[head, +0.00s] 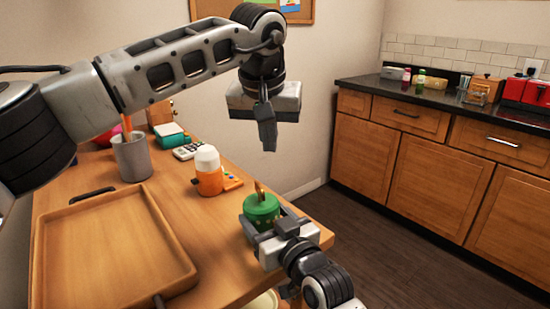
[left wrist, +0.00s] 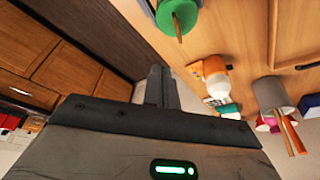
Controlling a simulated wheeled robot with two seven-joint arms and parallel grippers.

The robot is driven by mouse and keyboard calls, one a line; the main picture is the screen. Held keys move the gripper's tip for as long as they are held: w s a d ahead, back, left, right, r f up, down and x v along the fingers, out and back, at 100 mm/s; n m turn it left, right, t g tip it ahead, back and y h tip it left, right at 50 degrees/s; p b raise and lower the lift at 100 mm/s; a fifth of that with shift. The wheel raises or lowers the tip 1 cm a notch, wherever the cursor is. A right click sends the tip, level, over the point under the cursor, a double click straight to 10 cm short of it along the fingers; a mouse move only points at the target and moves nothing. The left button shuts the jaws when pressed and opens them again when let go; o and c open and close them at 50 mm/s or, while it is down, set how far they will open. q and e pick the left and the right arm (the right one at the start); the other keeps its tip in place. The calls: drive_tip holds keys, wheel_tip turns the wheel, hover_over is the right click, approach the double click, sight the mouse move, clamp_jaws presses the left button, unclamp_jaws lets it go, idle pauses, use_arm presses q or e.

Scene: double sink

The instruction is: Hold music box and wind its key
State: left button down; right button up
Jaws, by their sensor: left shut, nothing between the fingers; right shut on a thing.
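The music box (head: 262,209) is a green round box with a tan key (head: 260,190) standing up from its top. It is at the right end of the wooden table. My right gripper (head: 264,230) is shut on the music box from the near side. My left gripper (head: 268,146) is shut and empty, pointing down in the air above and beyond the music box. In the left wrist view, the left fingers (left wrist: 160,90) are together, and the green box (left wrist: 178,16) with its key (left wrist: 179,38) shows at the top edge, apart from them.
A wooden tray (head: 40,262) fills the near left of the table (head: 215,255). An orange bottle with a white cap (head: 208,180) stands left of the music box. A grey cup (head: 131,160), a calculator (head: 187,151) and a teal item (head: 170,134) are farther back. A wall rises behind.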

use_arm(q)
drive_tip(key=c, duration=1.6)
unclamp_jaws()
drive_tip(key=shift+s+a+r, duration=0.15)
drive_tip(key=shift+s+r, duration=0.05)
drive_tip(key=shift+r, duration=0.3)
drive_tip(key=n+y, duration=0.2)
drive_tip(key=n, duration=0.4)
approach(260, 186)
drive_tip(key=shift+t, duration=0.4)
drive_tip(key=x, duration=0.8)
drive_tip(key=shift+s+a+f, duration=0.1)
drive_tip(key=shift+s+f, duration=0.1)
drive_tip(key=shift+f, duration=0.3)
clamp_jaws()
